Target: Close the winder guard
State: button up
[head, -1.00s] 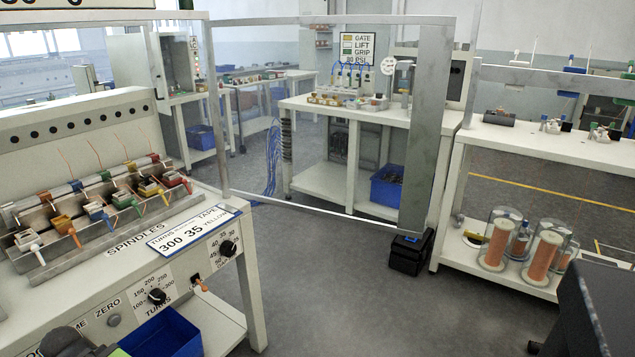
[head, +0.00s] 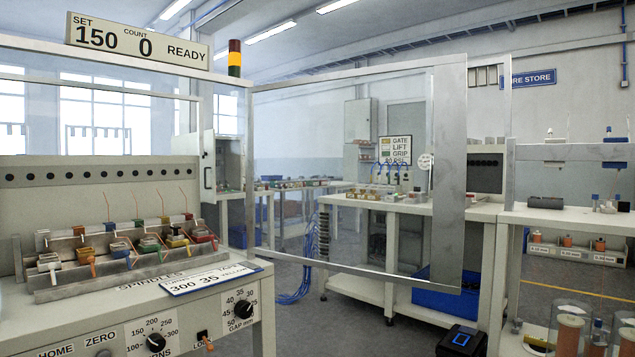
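The winder guard is a clear panel in a metal frame (head: 450,170). It stands swung out to the right from the winder's right-hand post (head: 250,170), so the winder's front is uncovered. A wide grey metal upright forms its free edge. The winder (head: 90,195) is on the left, with coloured bobbins on a row of spindles (head: 130,245) and knobs on its front panel. Its sign (head: 138,40) reads SET 150, COUNT 0, READY. My gripper is not in view.
A bench with fixtures (head: 405,207) stands behind the guard. A shelf unit (head: 575,215) with copper spools is at the right. A low black box (head: 461,340) sits below the guard's free edge. Grey floor (head: 350,325) shows between winder and benches.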

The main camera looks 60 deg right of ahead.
aim_at(450, 89)
jog(key=u, duration=5.05)
jog(key=i, duration=0.1)
jog(key=z, duration=3)
jog(key=k, duration=0.55)
jog(key=u, duration=0.7)
jog(key=k, duration=2.65)
jog(key=z, duration=2.05)
jog(key=i, duration=0.55)
jog(key=z, duration=0.1)
